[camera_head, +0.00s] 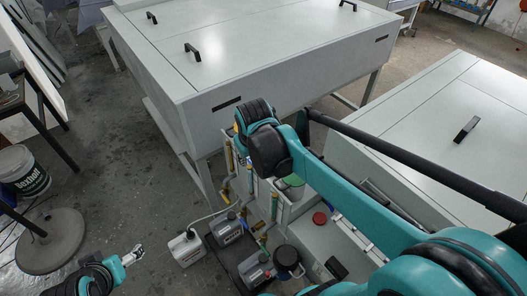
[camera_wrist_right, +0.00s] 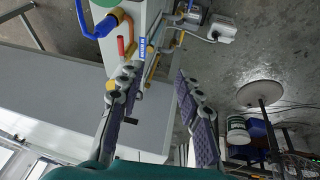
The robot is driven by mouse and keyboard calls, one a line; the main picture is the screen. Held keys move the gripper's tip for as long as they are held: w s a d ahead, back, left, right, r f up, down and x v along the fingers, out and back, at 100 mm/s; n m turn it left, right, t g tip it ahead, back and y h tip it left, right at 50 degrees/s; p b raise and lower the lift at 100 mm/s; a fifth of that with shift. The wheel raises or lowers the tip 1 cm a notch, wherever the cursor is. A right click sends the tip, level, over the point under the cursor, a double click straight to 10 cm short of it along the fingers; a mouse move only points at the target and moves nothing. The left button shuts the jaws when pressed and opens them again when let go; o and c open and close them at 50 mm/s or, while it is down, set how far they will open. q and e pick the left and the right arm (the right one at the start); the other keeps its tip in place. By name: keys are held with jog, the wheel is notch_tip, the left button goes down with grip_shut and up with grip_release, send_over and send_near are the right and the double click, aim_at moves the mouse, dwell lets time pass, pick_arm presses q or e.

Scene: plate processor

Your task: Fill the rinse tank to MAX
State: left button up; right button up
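My right gripper (camera_wrist_right: 160,72) is open in the right wrist view, its two padded fingers well apart with nothing visible held between them. A red-handled valve (camera_wrist_right: 124,42) and a blue handle or hose (camera_wrist_right: 97,24) are beyond its left finger, apart from it. A small blue label (camera_wrist_right: 142,48) is near the left fingertip. In the head view my right arm reaches across to the brass pipes (camera_head: 229,158) at the machine's end and hides its gripper. My left gripper (camera_head: 135,253) is low at the left, away from the pipes. I cannot make out the rinse tank or its MAX mark.
A large grey processor (camera_head: 240,65) is behind, and another grey cabinet (camera_head: 450,130) is at right. A round stand base (camera_head: 55,243) and a white bucket (camera_head: 22,172) are at left. Floor between is clear.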

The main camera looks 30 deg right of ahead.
jog(key=w+d+f+g+h+p, duration=0.15)
jog(key=w+d+f+g, duration=0.25)
jog(key=w+d+f, duration=0.7)
jog(key=shift+n+y, duration=0.25)
jog(key=shift+n, duration=0.05)
jog(key=f, duration=0.2)
jog(key=w+f+b, duration=0.1)
jog(key=f, duration=0.1)
jog(key=f+b, duration=0.1)
jog(key=f, duration=0.1)
jog(key=shift+w+d, duration=0.2)
jog(key=shift+d, duration=0.05)
grip_shut()
